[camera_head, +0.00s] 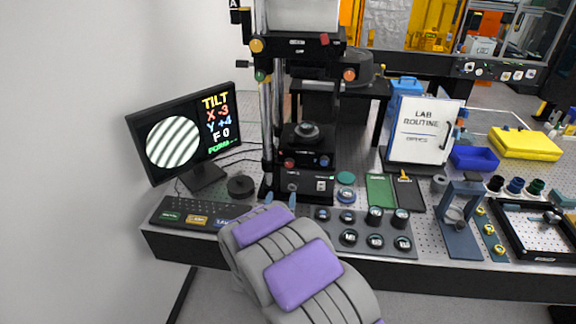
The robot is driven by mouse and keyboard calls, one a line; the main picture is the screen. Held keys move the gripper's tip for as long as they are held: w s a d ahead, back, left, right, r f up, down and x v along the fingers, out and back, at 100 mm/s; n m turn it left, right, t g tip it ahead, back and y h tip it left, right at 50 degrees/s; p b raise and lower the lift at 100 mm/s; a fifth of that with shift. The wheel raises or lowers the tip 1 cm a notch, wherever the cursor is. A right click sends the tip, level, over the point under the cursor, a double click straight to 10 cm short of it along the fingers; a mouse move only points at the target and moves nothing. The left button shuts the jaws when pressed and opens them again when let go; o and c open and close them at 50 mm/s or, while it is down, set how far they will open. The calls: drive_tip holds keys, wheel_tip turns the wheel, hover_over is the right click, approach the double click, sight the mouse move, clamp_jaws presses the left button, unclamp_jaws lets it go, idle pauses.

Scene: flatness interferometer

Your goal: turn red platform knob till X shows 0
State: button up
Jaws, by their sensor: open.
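The monitor (186,131) at the left shows a striped circle and the readings X -3, Y +4 and F 0. A red knob (289,163) sits on the front of the small platform (305,148) low in the black interferometer stand (300,187). A blue knob (325,161) is to its right. My gripper (280,199) is below and slightly left of the red knob, at the stand's base, apart from the knob in the picture. It is open; its fingertips are small and mostly hidden by my arm.
A tray of round optics (375,244) lies to the right. More coloured knobs, one orange-red (349,75), sit higher on the stand. A lab routine binder (424,129) stands behind.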

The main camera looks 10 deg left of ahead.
sight(288, 165)
drive_tip(key=w+b, duration=0.1)
drive_tip(key=w, duration=1.6)
drive_tip(key=shift+d+f+b, duration=0.1)
drive_tip(key=shift+d+b, duration=0.1)
drive_tip(key=shift+b, duration=0.15)
drive_tip(key=c, duration=1)
